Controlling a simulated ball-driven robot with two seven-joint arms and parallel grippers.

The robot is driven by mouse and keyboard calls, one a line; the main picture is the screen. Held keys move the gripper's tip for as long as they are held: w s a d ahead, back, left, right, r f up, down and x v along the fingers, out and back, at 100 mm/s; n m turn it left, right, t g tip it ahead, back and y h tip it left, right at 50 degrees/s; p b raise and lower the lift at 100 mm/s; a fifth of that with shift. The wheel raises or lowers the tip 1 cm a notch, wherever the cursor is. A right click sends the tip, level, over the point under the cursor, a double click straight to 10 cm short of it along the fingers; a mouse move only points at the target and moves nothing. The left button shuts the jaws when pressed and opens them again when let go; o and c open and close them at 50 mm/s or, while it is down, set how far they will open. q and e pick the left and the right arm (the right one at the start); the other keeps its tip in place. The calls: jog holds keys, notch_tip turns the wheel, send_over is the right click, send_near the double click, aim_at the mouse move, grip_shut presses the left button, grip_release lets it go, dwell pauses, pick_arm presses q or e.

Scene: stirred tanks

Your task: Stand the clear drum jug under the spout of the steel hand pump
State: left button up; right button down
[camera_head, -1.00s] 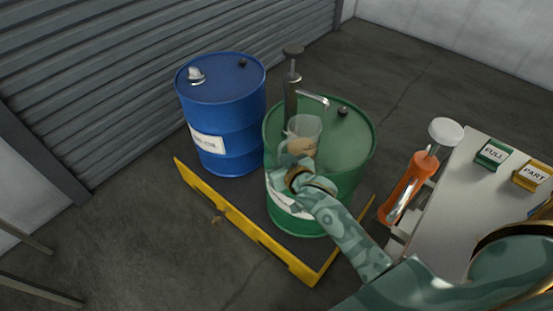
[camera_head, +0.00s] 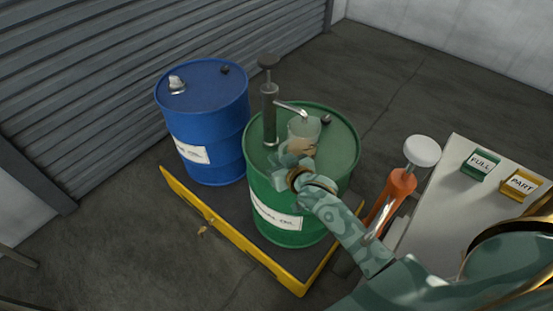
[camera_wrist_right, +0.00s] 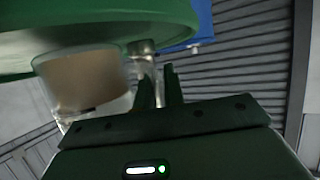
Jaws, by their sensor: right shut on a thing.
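The clear drum jug (camera_head: 305,127) is upright over the top of the green drum (camera_head: 345,150), and a brownish area shows through its lower part. The steel hand pump (camera_head: 269,112) stands on that drum, with its spout (camera_head: 292,108) reaching right to the jug's mouth. My right gripper (camera_head: 297,152) is shut on the jug at its near side; its fingers are mostly hidden in the head view. In the right wrist view the jug (camera_wrist_right: 85,80) is left of the gripper fingers (camera_wrist_right: 160,88). I cannot tell whether the jug's base touches the drum. My left gripper is out of view.
A blue drum (camera_head: 205,115) stands left of the green one, both on a yellow-edged pallet (camera_head: 235,237). At right are an orange cylinder with a white knob (camera_head: 390,200) and a pale table (camera_head: 450,215) with FULL (camera_head: 480,164) and PART (camera_head: 519,184) signs.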

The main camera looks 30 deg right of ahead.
jog(key=shift+f, duration=0.55)
dwell(0.6)
jog(key=c, duration=1.4)
grip_release()
jog(key=p+v, duration=0.4)
jog(key=v, duration=0.8)
jog(key=shift+a, duration=0.15)
